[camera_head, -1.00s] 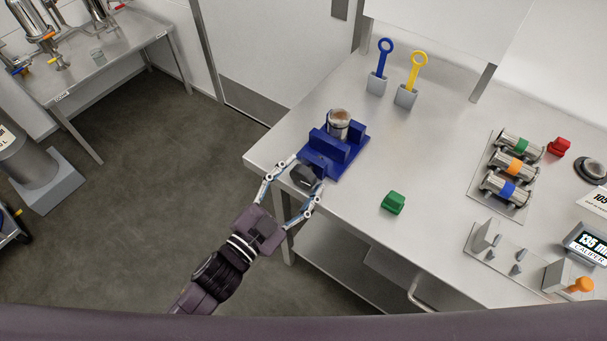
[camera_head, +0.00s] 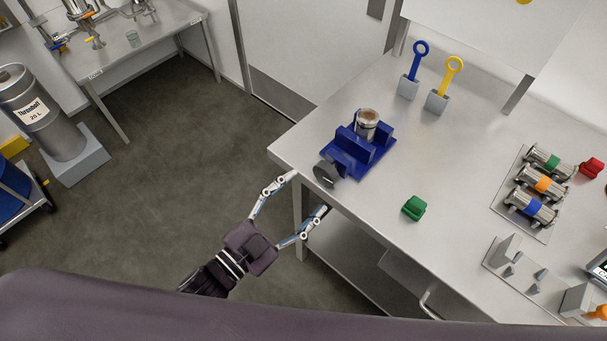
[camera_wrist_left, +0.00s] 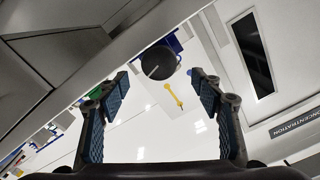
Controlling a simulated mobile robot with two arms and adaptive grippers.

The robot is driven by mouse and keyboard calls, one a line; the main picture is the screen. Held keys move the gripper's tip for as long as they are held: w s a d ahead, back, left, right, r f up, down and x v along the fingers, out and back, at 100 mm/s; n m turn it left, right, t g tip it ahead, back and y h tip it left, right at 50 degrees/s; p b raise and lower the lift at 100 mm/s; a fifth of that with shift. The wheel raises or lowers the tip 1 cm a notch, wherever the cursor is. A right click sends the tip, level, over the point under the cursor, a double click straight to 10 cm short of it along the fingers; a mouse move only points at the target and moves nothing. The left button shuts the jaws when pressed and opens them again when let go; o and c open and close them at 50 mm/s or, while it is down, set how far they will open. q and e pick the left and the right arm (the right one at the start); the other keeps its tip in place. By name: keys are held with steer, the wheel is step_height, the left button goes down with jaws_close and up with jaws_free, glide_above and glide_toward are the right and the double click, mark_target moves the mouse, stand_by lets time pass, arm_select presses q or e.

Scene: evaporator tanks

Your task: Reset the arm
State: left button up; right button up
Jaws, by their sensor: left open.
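My left gripper (camera_head: 309,192) is open and empty at the table's left front edge, its fingers spread wide. The blue fixture (camera_head: 352,152) stands near that corner with a metal cylinder (camera_head: 366,124) upright in it. A dark round knob or disc (camera_head: 327,174) sits at the fixture's near end, just beyond the fingertips and apart from them. In the left wrist view the open fingers (camera_wrist_left: 162,86) have nothing between them, and the dark disc (camera_wrist_left: 158,63) shows beyond them. My right gripper is not in view.
The steel table (camera_head: 455,160) carries a green block (camera_head: 413,208), blue (camera_head: 413,62) and yellow (camera_head: 446,84) ring-handled tools in holders, and banded cylinders (camera_head: 540,182) on a plate. A steel drum (camera_head: 43,112) stands at the left. The floor (camera_head: 190,170) left of the table is free.

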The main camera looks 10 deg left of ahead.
arm_select(q)
steer(key=s+a+f+n+g+y, duration=0.1)
steer(key=a+f+n+g+y, duration=0.2)
steer(key=f, duration=0.8)
steer(key=s+a+f+n+y, duration=0.1)
steer(key=s+a+f+y, duration=0.1)
steer(key=a+f, duration=0.65)
steer(key=s+a+f+n+g+y, duration=0.1)
steer(key=a+f+n+g+y, duration=0.15)
steer(key=f, duration=1.15)
steer(key=s+a+f+n+g+y, duration=0.2)
steer(key=s+a+f+g, duration=0.2)
steer(key=s+f, duration=0.85)
steer(key=s+f+n+g, duration=0.1)
steer(key=s+f, duration=0.3)
steer(key=s, duration=0.4)
steer(key=s+a+f+n+g+y, duration=0.1)
steer(key=s+f+g, duration=0.2)
steer(key=s, duration=0.5)
steer(key=shift+f, duration=0.35)
